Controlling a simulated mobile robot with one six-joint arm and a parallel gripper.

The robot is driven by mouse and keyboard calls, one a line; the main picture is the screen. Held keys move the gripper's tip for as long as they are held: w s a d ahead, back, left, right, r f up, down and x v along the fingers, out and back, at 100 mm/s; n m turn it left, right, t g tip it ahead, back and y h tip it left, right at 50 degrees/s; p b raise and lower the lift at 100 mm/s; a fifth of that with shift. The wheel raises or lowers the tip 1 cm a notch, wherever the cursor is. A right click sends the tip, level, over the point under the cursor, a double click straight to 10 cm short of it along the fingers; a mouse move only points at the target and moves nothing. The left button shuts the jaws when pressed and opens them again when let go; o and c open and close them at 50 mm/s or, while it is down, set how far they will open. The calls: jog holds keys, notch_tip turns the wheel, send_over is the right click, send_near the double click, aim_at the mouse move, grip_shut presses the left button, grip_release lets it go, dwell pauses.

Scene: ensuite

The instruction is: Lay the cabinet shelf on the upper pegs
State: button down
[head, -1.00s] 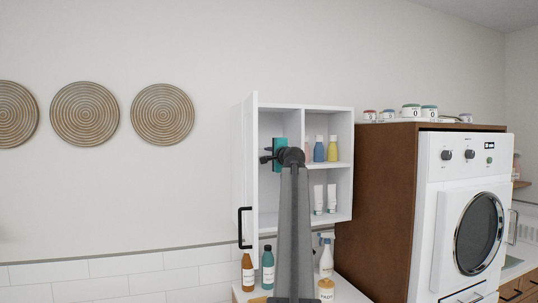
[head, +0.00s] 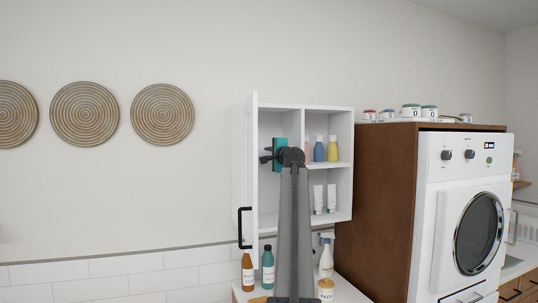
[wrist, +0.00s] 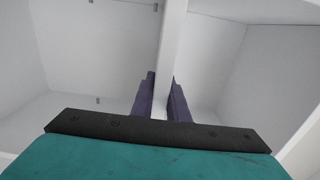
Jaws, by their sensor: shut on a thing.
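My gripper (head: 280,154) is at the left compartment of the white wall cabinet (head: 343,112), behind its open door (head: 248,170). The wrist view shows its two dark fingers (wrist: 163,100) closed on the front edge of a white board, the cabinet shelf (wrist: 172,50). The teal gripper body stands upright in the head view, so the board appears to lie roughly level. Small grey pegs (wrist: 97,100) show on the cabinet's inner walls, to the left of the board in the wrist view. Whether the board touches any pegs cannot be told. In the head view, arm and door hide the shelf.
The cabinet's right compartment holds coloured bottles (head: 319,149) above and white tubes (head: 318,199) below. Bottles (head: 267,268) stand on the counter under the cabinet. A brown housing (head: 375,190) with a washer (head: 470,225) stands to the right. The wall at left is clear below the discs.

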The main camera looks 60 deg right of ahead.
jog(key=shift+f, duration=0.55)
dwell(1.0)
jog(key=c, duration=1.6)
grip_release()
jog(key=shift+c, duration=0.2)
jog(key=shift+f, duration=0.15)
jog(key=shift+s+a, duration=0.1)
jog(key=shift+s, duration=0.05)
jog(key=b+v, duration=0.3)
jog(key=v, duration=1)
jog(key=shift+s+a+b, duration=0.2)
jog(key=shift+s+b, duration=0.05)
jog(key=shift+b, duration=0.15)
